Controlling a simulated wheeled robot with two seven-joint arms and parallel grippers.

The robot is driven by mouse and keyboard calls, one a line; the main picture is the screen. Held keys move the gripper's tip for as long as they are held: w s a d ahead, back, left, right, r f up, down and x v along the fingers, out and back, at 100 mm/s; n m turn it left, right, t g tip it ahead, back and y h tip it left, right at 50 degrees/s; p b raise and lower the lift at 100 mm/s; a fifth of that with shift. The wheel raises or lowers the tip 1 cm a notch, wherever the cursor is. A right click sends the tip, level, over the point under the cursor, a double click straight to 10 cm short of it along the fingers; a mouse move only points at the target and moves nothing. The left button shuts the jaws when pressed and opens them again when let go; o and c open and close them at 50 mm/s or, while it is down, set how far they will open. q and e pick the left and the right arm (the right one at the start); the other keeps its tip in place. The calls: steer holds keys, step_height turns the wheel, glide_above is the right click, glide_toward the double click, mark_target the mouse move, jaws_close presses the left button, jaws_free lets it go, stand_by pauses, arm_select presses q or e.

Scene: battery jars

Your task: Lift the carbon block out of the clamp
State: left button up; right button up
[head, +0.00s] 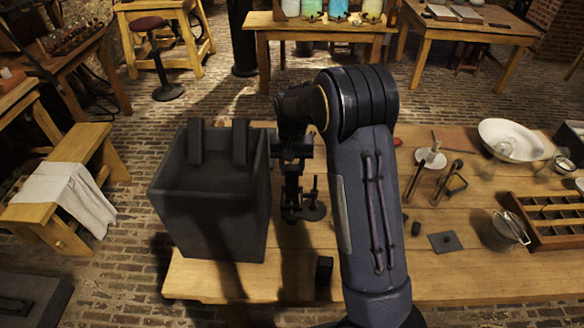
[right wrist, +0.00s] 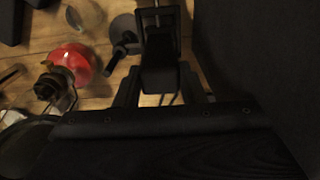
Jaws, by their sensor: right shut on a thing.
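My right arm reaches over the table, and my right gripper (head: 292,148) points down at a dark metal clamp (head: 291,188) on a stand beside the big dark box. In the right wrist view, my right gripper (right wrist: 160,95) is shut on a dark block, the carbon block (right wrist: 160,75), between its fingers. Part of the clamp (right wrist: 157,18) shows just beyond the block. The block is dark against dark, so I cannot tell whether the clamp still grips it. In the head view the block cannot be made out. My left gripper is not in view.
The tall dark open box (head: 210,215), with two dark slabs at its rim, stands close to the left. A small dark block (head: 324,270) lies near the table's front edge. A white bowl (head: 510,140), glassware and a compartmented tray (head: 550,215) are at the right.

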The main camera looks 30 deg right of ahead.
steer(key=shift+r+p, duration=1.45)
steer(key=shift+r, duration=0.7)
